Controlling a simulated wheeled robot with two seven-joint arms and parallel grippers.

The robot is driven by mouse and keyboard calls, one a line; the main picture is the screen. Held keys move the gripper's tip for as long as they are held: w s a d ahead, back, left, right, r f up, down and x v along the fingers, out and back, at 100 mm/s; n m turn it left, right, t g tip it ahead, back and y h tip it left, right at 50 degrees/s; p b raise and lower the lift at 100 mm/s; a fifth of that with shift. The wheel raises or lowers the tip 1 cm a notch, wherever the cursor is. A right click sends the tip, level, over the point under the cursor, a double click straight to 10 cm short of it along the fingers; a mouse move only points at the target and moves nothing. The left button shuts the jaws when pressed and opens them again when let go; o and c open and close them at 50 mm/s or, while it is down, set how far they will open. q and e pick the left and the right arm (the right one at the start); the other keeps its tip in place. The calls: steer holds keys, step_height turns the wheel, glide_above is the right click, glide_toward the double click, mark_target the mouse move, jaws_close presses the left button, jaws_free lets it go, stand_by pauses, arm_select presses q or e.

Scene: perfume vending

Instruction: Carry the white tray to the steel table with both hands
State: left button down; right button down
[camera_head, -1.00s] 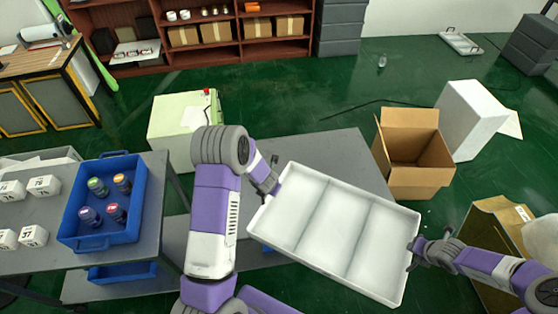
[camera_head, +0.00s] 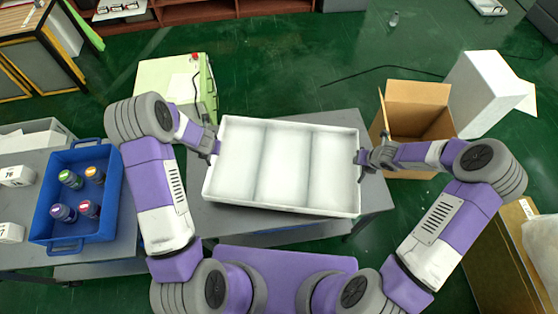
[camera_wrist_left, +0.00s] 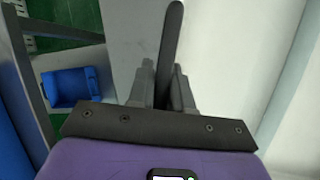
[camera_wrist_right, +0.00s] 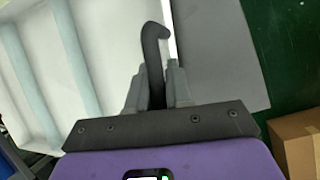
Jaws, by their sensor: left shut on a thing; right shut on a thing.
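The white tray (camera_head: 284,165) has three empty compartments and is held roughly level in front of me, over the grey steel table (camera_head: 365,190). Whether its underside touches the table I cannot tell. My left gripper (camera_head: 213,150) is shut on the dark handle at the tray's left end; the handle shows between its fingers in the left wrist view (camera_wrist_left: 169,60). My right gripper (camera_head: 363,159) is shut on the handle at the right end, seen in the right wrist view (camera_wrist_right: 153,65).
A blue crate (camera_head: 108,212) with several capped bottles stands on the table at left, near numbered white boxes (camera_head: 15,176). An open cardboard box (camera_head: 418,105) and a white block (camera_head: 485,90) stand right of the steel table. A pale green cabinet (camera_head: 165,82) stands behind it.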

mark_target(353, 168)
steer(key=shift+s+d, duration=0.1)
steer(key=shift+s, duration=0.05)
